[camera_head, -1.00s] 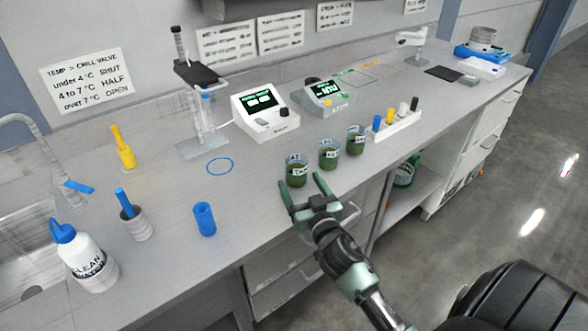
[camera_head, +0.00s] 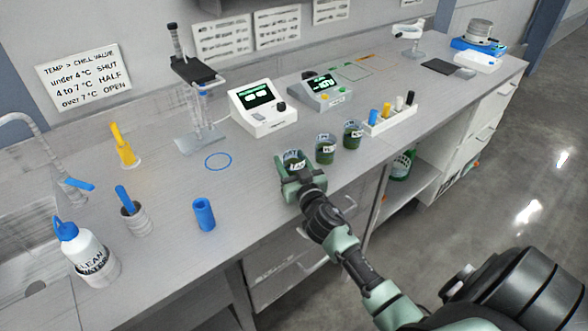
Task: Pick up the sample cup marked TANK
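The sample cup marked TANK (camera_head: 293,157) is a clear cup of dark green liquid with a white label. It is the leftmost of three similar cups in a row near the counter's front edge. My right gripper (camera_head: 293,168) is at this cup from the front, with its fingers around the cup's sides. The gripper hides the cup's lower part, and I cannot tell whether the fingers press on it. The cup appears upright on the counter. The middle cup (camera_head: 325,150) and the right cup (camera_head: 352,136) stand apart from the gripper. My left gripper is not in view.
A blue ring mark (camera_head: 218,161) and a blue cylinder (camera_head: 203,214) are to the left. Behind are a white meter (camera_head: 263,108) and a grey meter (camera_head: 327,94). A rack (camera_head: 390,121) holds several coloured vials at right. A wash bottle (camera_head: 85,253) stands front left.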

